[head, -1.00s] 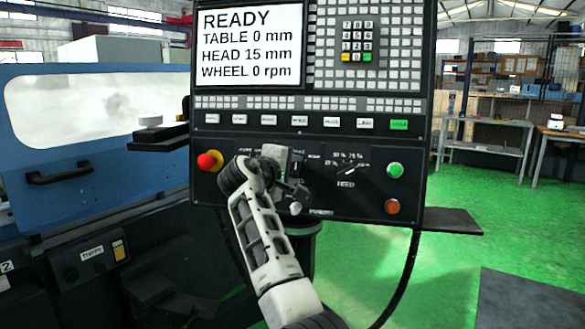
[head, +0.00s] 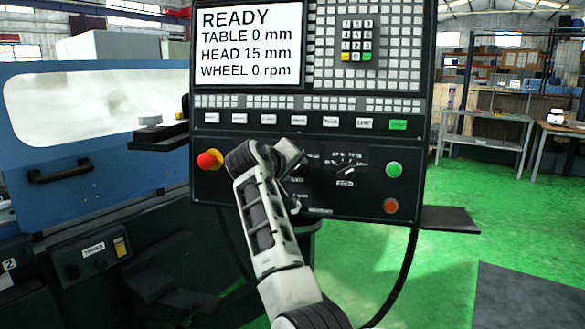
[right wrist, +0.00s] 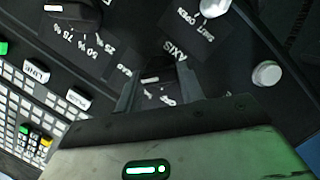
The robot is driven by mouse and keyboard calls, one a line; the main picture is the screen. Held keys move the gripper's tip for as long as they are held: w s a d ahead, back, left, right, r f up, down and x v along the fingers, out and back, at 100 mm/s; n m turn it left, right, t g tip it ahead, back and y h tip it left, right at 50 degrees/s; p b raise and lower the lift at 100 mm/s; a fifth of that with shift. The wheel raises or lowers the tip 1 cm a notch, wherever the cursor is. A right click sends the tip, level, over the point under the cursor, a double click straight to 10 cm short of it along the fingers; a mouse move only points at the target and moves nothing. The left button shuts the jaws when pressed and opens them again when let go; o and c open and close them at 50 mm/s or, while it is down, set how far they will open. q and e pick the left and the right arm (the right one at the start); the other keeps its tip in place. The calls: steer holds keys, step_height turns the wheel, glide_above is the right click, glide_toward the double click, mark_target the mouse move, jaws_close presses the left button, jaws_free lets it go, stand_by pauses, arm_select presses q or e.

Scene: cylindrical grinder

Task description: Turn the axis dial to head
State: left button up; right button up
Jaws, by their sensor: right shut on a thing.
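The control panel (head: 335,205) faces me with its screen (head: 247,45) reading READY, TABLE 0 mm, HEAD 15 mm, WHEEL 0 rpm. My right gripper (head: 299,166) is at the lower middle of the panel and hides most of the axis dial in the head view. In the right wrist view, its two fingers (right wrist: 158,85) are shut on the small dark axis dial (right wrist: 153,76), beside the AXIS label (right wrist: 173,46). Which mark the dial points to cannot be told. My left gripper is not in view.
The feed dial (head: 346,168) is just right of the gripper. The red emergency button (head: 208,160) is to the left; green (head: 394,170) and orange (head: 391,205) buttons are at the right. A shelf (head: 450,219) juts out at the panel's lower right.

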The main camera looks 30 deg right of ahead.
stand_by(0.4)
steer(key=o, duration=1)
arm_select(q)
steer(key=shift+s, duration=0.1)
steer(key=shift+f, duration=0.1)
arm_select(e)
steer(key=shift+a, duration=0.1)
steer(key=shift+s+a+r, duration=0.15)
steer(key=shift+s+a, duration=0.05)
steer(key=shift+a, duration=0.1)
arm_select(q)
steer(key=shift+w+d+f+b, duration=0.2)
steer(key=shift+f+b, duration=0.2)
steer(key=shift+b, duration=0.95)
arm_select(e)
steer(key=shift+v, duration=7.5)
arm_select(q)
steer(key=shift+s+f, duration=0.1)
